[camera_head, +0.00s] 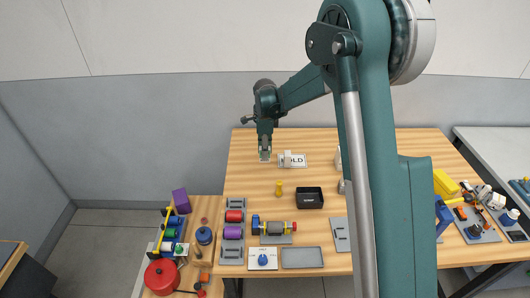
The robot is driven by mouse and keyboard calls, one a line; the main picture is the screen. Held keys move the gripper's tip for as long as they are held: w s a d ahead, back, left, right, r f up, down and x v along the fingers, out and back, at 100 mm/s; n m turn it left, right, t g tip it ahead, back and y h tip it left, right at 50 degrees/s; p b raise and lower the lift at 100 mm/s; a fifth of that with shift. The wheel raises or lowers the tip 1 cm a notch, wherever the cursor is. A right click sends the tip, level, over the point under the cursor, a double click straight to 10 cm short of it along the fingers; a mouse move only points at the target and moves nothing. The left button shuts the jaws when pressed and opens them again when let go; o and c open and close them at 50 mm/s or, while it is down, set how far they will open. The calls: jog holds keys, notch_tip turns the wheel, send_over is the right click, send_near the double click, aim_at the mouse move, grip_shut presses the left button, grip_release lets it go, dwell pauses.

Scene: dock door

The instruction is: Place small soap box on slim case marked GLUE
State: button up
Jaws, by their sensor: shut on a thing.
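My gripper (264,154) is at the back left of the wooden table, pointing down. It is shut on a small pale thing between its fingers, which looks like the small soap box; the fingers cover most of it and its print is too small to read. I cannot make out a slim case marked GLUE; my arm hides part of the table to the right. A pale thing (338,158) shows only in part beside my arm.
A white plate with letters ending in "OLD" (299,161) lies just right of my gripper, with a small pale block (287,157) on it. A black tray (309,198) and a yellow peg-like thing (279,188) stand nearer. The table's back left is mostly clear.

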jog(key=w+d+r+p, duration=0.1)
jog(key=w+d+r, duration=0.1)
jog(key=d, duration=1)
jog(key=w+d+r+p, duration=0.2)
jog(key=d+r, duration=0.3)
jog(key=d, duration=0.8)
jog(key=w+d+r+p, duration=0.2)
jog(key=d+r, duration=0.2)
jog(key=d, duration=0.9)
jog(key=shift+r, duration=0.15)
jog(key=shift+f, duration=3.15)
jog(key=shift+f+p, duration=0.35)
jog(key=shift+f, duration=1.5)
jog(key=shift+f, duration=0.2)
